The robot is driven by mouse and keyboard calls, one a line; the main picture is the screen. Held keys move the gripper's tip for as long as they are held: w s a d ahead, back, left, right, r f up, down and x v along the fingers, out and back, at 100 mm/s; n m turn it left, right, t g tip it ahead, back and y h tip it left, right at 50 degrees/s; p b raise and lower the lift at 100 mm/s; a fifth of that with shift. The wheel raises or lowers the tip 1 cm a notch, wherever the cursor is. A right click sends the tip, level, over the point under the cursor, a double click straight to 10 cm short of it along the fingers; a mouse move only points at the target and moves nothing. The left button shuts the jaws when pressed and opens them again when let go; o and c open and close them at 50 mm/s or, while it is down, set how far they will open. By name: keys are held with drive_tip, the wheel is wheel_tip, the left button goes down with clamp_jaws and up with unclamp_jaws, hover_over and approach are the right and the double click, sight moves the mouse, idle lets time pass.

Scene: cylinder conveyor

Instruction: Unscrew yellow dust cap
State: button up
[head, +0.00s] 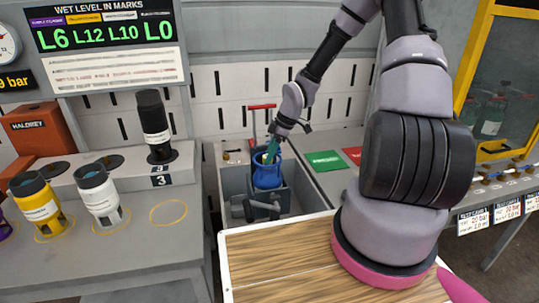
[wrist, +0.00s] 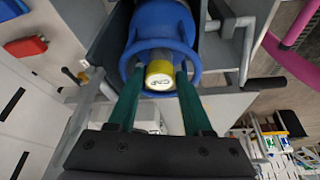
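The yellow dust cap (wrist: 159,77), with dark lettering on its white end, sits on the neck of a blue cylinder (wrist: 158,22), inside the blue collar. The blue cylinder (head: 267,179) stands in a grey holder in the head view; the cap cannot be made out there. My gripper (wrist: 159,70) has two green fingers, one on each side of the cap, with a narrow gap seeming to show on both sides. In the head view my gripper (head: 270,152) points down at the cylinder's top. The gripper looks open and holds nothing that I can see.
A red T-handle (head: 262,107) rises behind the cylinder. Left, a grey bench carries a yellow cylinder (head: 35,204), a white cylinder (head: 98,195) and a black cylinder (head: 153,125). A wooden board (head: 285,262) is in front.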

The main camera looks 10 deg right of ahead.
idle(0.4)
drive_tip(key=shift+w+a, duration=0.15)
drive_tip(key=shift+a, duration=0.15)
drive_tip(key=shift+c, duration=0.4)
clamp_jaws()
drive_tip(key=shift+o, duration=1.2)
unclamp_jaws()
drive_tip(key=shift+r, duration=1.3)
